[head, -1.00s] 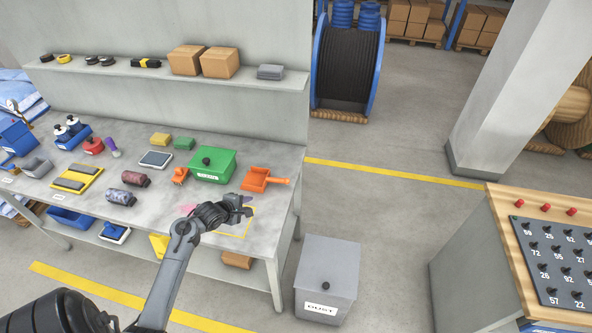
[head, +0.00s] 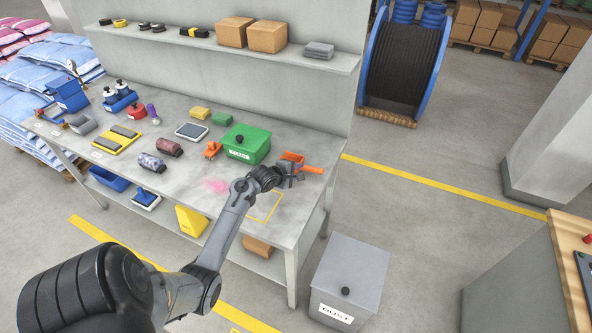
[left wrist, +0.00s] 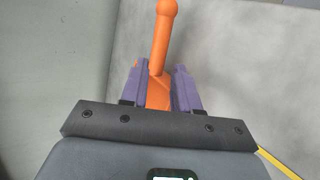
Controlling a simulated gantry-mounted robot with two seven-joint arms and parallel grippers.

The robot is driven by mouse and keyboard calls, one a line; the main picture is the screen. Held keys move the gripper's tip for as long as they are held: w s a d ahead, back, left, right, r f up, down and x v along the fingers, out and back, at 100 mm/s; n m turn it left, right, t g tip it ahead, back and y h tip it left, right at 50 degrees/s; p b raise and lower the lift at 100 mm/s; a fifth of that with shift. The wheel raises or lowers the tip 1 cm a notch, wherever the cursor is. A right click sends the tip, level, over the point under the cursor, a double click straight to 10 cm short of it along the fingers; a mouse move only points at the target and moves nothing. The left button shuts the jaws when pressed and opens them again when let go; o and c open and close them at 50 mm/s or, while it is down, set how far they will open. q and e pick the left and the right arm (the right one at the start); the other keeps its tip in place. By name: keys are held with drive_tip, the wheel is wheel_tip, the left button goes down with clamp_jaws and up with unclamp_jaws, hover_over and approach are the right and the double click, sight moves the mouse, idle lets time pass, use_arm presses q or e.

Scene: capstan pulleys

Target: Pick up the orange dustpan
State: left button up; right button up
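The orange dustpan (head: 293,158) lies near the right end of the grey workbench, beside the green box; its handle (head: 312,169) points right. My left gripper (head: 292,180) is at the dustpan, low over the bench, and partly covers it. In the left wrist view the two purple fingers (left wrist: 160,88) stand on either side of an orange part of the dustpan (left wrist: 159,92), and the round-ended handle (left wrist: 165,30) reaches up beyond them. The space between the fingers is narrow; I cannot tell whether both press on the orange part. My right gripper is not in view.
The green box (head: 245,145) and a small orange tool (head: 212,149) stand left of the dustpan. A yellow outline (head: 272,210) marks the bench's front right corner. A grey dust bin (head: 347,280) stands on the floor in front. A shelf (head: 290,57) runs above the bench.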

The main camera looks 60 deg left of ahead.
sight(303, 169)
use_arm(q)
drive_tip(key=shift+a+b+x, duration=0.1)
drive_tip(key=shift+b+x, duration=0.35)
drive_tip(key=shift+x, duration=0.95)
drive_tip(key=shift+a+b+x, duration=0.15)
drive_tip(key=shift+b+x, duration=0.25)
drive_tip(key=shift+x, duration=1.05)
drive_tip(key=shift+s, duration=0.1)
drive_tip(key=shift+r, duration=0.1)
drive_tip(key=shift+c, duration=0.3)
clamp_jaws()
